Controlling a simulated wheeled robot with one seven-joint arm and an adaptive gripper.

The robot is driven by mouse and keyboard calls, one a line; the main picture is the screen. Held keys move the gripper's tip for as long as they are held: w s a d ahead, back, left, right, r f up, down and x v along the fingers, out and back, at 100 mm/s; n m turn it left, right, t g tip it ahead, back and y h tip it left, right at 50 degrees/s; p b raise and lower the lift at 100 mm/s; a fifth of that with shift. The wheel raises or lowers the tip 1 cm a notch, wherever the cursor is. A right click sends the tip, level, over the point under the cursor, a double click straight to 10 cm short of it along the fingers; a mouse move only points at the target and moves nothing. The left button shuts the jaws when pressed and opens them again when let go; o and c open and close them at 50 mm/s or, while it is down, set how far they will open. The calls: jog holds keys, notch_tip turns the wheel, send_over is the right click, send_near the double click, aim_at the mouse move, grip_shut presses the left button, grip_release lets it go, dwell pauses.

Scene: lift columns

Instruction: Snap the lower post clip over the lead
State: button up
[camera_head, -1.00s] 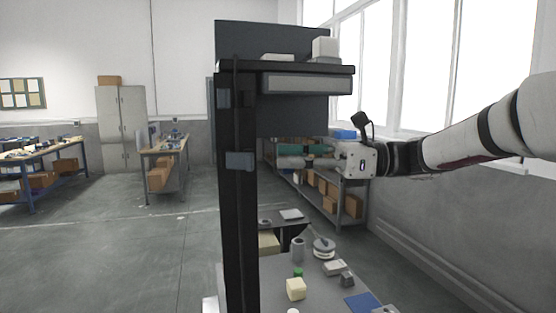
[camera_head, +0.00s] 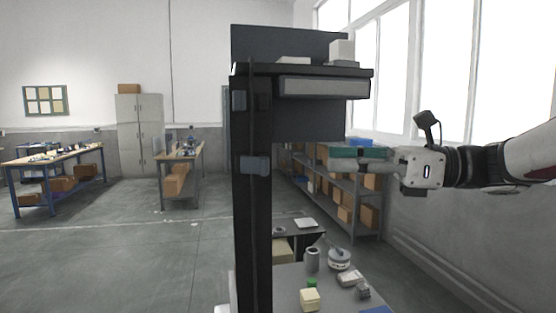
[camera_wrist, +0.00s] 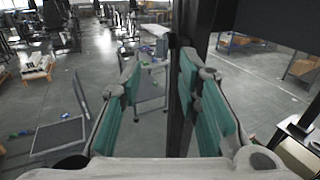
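The dark upright post (camera_head: 246,215) stands in the middle of the head view. A thin dark lead (camera_head: 252,125) runs down its face. The grey lower clip (camera_head: 254,165) sticks out from the post about halfway down; whether it is closed over the lead is too small to tell. An upper clip (camera_head: 239,100) sits higher on the post. My gripper (camera_head: 338,158) is to the right of the post at about the lower clip's height, apart from it. In the wrist view my gripper (camera_wrist: 160,75) is open and empty, its teal-padded fingers spread, with the post (camera_wrist: 180,95) beyond, near the right finger.
A dark desktop (camera_head: 335,68) with a drawer is carried by the post above my gripper. A grey bench (camera_head: 285,290) with small items stands below. A shelf rack (camera_head: 350,195) and a windowed wall are behind my arm.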

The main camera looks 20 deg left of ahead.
aim_at(268, 159)
jog(key=a, duration=0.3)
jog(key=s+a+p, duration=0.1)
jog(key=a, duration=0.7)
jog(key=shift+s+a, duration=0.1)
jog(key=shift+s, duration=0.05)
